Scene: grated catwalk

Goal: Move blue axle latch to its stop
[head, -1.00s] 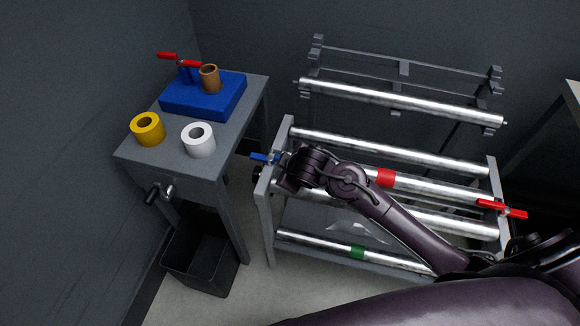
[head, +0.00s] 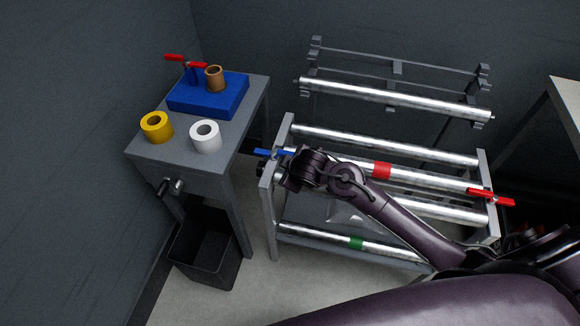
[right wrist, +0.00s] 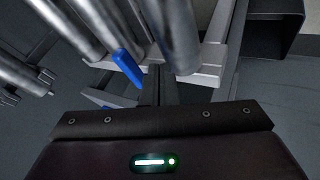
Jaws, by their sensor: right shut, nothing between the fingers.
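The blue axle latch (head: 268,153) sits at the left end of the roller rack, its blue handle lying roughly crosswise over the left end frame. It also shows in the right wrist view (right wrist: 127,68) as a slanted blue bar beside a roller end, just left of my fingers. My right gripper (head: 287,176) is at that rack end, just below and right of the latch; its dark fingers (right wrist: 157,92) are shut and empty. I cannot tell whether they touch the latch. The wrist partly hides the rack's left end. My left gripper is not in view.
The rack (head: 267,205) holds several steel rollers, one with a red band (head: 381,171), and a red latch (head: 490,197) at its right end. A grey side table (head: 168,152) with tape rolls and a blue block stands left, above a black bin (head: 205,252).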

